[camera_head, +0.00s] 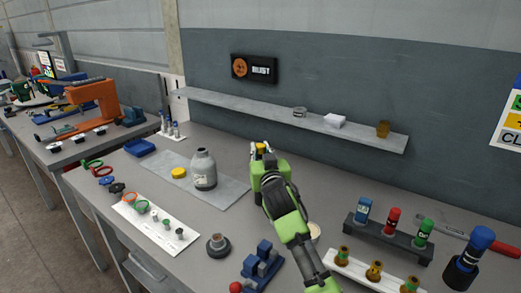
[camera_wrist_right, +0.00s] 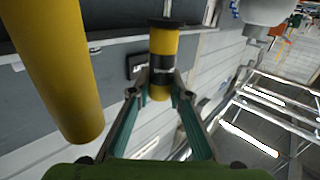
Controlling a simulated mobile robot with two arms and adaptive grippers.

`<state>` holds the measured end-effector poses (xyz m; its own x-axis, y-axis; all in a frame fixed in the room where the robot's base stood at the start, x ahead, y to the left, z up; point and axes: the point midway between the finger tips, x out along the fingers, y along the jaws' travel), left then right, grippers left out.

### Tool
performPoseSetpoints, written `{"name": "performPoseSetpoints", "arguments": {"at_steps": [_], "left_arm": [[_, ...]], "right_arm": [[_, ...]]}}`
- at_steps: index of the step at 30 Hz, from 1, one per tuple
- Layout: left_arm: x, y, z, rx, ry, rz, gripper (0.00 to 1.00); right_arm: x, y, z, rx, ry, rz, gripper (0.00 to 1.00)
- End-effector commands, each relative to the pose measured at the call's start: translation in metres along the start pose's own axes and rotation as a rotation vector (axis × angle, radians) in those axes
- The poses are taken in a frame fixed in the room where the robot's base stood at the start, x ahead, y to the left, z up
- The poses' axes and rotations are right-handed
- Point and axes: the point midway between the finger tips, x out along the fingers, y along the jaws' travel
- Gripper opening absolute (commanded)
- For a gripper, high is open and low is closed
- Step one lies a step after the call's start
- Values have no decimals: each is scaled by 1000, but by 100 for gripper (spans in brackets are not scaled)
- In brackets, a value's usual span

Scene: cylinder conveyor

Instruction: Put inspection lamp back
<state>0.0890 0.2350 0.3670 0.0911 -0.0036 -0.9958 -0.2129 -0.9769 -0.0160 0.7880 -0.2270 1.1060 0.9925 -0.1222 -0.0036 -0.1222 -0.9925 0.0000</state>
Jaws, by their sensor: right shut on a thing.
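My right gripper (camera_head: 262,150) is raised above the middle of the bench, in front of the wall, with its arm coming in from the bottom. It is shut on a yellow-and-black cylinder, which I take as the inspection lamp; its yellow end (camera_head: 260,147) shows small in the head view. In the right wrist view the lamp (camera_wrist_right: 164,45) sits between the two fingers of the right gripper (camera_wrist_right: 161,93), with a wider black end. The fingers hide part of it. My left gripper is not in view.
A grey bottle (camera_head: 203,169) stands on a grey mat left of the gripper. A wall shelf (camera_head: 270,114) runs behind. A rack (camera_head: 390,240) with coloured tubes and a dark holder (camera_head: 460,275) with a blue-topped item stand right. A large yellow cylinder (camera_wrist_right: 55,65) is close in the wrist view.

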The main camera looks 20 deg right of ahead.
Motion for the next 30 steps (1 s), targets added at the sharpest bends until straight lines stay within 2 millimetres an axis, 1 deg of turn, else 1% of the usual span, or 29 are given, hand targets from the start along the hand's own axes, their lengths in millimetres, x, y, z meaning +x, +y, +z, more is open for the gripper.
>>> {"name": "performPoseSetpoints", "arguments": {"at_steps": [15,16,17,18,26,30], "left_arm": [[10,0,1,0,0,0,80],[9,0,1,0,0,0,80],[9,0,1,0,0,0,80],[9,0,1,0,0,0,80],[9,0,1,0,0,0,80],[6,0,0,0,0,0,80]], "right_arm": [[0,0,14,0,0,0,0],[0,0,12,0,1,0,26],[0,0,12,0,0,0,34],[0,0,12,0,0,0,38],[0,0,14,0,-3,0,38],[0,0,11,0,-3,0,38]]}}
